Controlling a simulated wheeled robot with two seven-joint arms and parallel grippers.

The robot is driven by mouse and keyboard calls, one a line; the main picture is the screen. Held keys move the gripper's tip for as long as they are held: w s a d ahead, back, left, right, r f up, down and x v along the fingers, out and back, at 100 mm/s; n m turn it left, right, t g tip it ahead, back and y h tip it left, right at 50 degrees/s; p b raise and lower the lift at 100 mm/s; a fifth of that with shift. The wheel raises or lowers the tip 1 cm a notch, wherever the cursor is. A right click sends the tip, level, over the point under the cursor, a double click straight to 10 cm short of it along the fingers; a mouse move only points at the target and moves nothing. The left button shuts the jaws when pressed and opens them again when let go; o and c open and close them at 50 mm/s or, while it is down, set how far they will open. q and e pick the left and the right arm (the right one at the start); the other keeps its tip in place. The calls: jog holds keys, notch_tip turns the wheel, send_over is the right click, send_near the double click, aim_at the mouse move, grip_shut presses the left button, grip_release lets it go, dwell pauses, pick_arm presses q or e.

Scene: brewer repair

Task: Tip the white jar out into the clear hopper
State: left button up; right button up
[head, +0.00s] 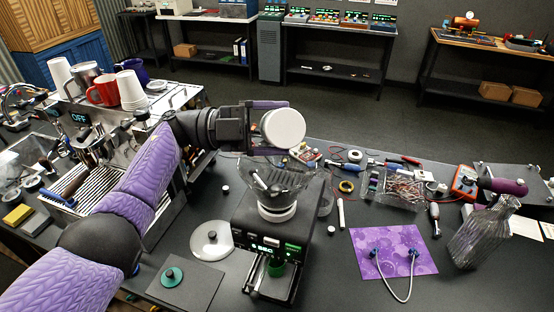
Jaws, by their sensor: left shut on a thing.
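A white jar (283,128) is held in my left gripper (266,127), which is shut on it. The jar lies tilted over on its side, above the clear hopper, with one round white end facing the camera. The clear hopper (298,181) sits on top of the black grinder (272,232), and its inside shows some dark shapes that I cannot make out. The jar and gripper are above the hopper's back rim and partly hide it. Whether anything is coming out of the jar cannot be seen. My right gripper is not in view.
A round clear lid (212,240) lies left of the grinder. An espresso machine (90,130) with cups on top stands at the left. A purple mat (393,251) with a cable, a glass bottle (483,232) and several tools lie to the right.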

pick_arm(q)
jog(key=shift+r, duration=0.3)
jog(key=shift+w+r+n+p, duration=0.15)
jog(key=shift+r+n+p, duration=0.35)
jog(key=shift+r+p, duration=0.2)
dwell(0.4)
